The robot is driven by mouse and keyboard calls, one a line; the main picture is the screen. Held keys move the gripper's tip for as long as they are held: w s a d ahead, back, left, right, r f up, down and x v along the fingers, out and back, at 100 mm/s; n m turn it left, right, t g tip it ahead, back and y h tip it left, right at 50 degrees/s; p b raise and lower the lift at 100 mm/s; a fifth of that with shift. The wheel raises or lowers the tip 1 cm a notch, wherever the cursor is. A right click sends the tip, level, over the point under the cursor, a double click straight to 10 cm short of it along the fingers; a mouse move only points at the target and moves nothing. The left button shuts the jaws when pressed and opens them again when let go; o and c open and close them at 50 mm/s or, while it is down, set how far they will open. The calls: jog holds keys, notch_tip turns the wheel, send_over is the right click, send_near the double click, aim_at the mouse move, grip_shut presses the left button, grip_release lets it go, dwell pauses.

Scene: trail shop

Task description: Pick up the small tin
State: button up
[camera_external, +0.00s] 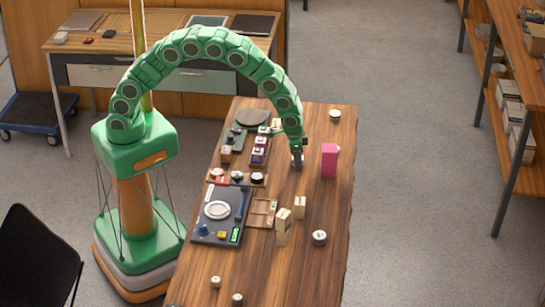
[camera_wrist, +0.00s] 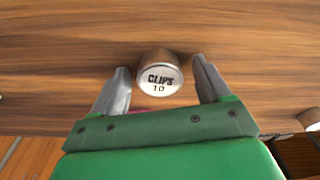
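In the wrist view, a small round tin (camera_wrist: 159,79) with a white lid marked "CLIPS 10" and a brownish side lies between the two fingers. My gripper (camera_wrist: 161,68) is open, with a gap on each side of the tin. In the external view, my gripper (camera_external: 298,163) is low over the wooden table, just left of a pink box (camera_external: 329,160). I cannot tell which tin there is the one between my fingers. Similar small white-topped tins stand at the table's far end (camera_external: 335,115), right of the pale boxes (camera_external: 319,237), and near the front (camera_external: 216,281).
Pale upright boxes (camera_external: 283,226), a wooden tray (camera_external: 262,212) and a dark scale-like device (camera_external: 219,222) stand nearer the front. Several small goods and a dark round plate (camera_external: 252,117) fill the table's left side. Bare wood (camera_external: 335,200) shows along the right side.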

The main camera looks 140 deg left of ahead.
jog(key=c, duration=1)
